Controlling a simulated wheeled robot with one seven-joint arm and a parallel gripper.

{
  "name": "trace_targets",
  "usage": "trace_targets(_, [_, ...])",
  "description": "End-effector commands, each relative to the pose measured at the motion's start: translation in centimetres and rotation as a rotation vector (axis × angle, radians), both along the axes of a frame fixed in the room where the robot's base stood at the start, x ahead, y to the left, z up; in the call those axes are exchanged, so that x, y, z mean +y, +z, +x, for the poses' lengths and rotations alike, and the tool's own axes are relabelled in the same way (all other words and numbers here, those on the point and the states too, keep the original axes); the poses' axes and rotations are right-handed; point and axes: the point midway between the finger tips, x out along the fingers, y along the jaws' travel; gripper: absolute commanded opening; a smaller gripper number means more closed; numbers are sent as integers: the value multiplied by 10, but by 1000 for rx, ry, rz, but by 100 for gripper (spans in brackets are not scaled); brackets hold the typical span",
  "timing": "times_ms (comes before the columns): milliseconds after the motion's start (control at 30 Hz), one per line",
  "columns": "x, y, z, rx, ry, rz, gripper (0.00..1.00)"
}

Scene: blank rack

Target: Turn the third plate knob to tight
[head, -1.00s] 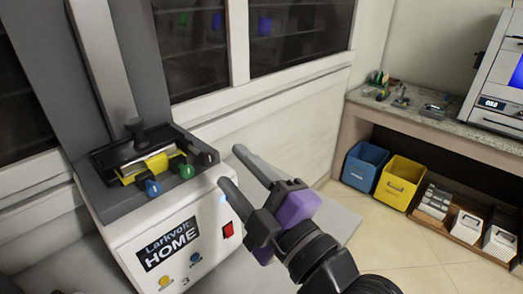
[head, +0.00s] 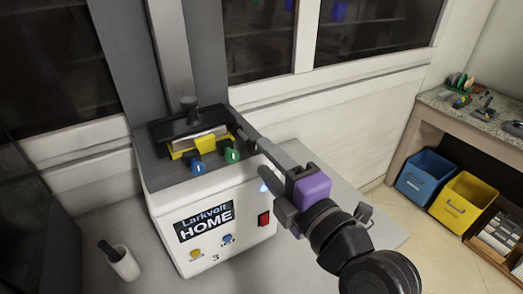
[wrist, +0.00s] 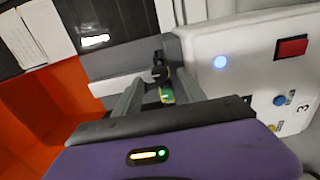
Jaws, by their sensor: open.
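The printer-like white machine (head: 215,268), labelled Larkvolt HOME, has a dark upper platform with a blue knob (head: 198,168) and a green knob (head: 232,155) on its front edge. In the earlier head view a dark third knob is right of the green one; now my gripper's finger largely hides that spot. My gripper (head: 257,152) is open at the platform's right front corner. In the wrist view a dark knob (wrist: 159,74) shows between the fingertips, with a green part (wrist: 167,95) near it. I cannot tell whether the fingers touch it, nor its turn setting.
A yellow plate part (head: 206,145) and a black top knob (head: 189,103) sit on the platform. The machine's front has a red switch (head: 264,219). Blue (head: 427,176) and yellow (head: 466,204) bins are at the right.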

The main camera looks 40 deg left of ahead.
Motion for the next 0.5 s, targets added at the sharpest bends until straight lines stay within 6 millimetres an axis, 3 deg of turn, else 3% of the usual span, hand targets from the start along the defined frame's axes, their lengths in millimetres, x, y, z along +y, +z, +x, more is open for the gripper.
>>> trace_targets(200, [22,1,8,1,2,1,48])
trace_targets(500, [25,0,10,1,0,1,48])
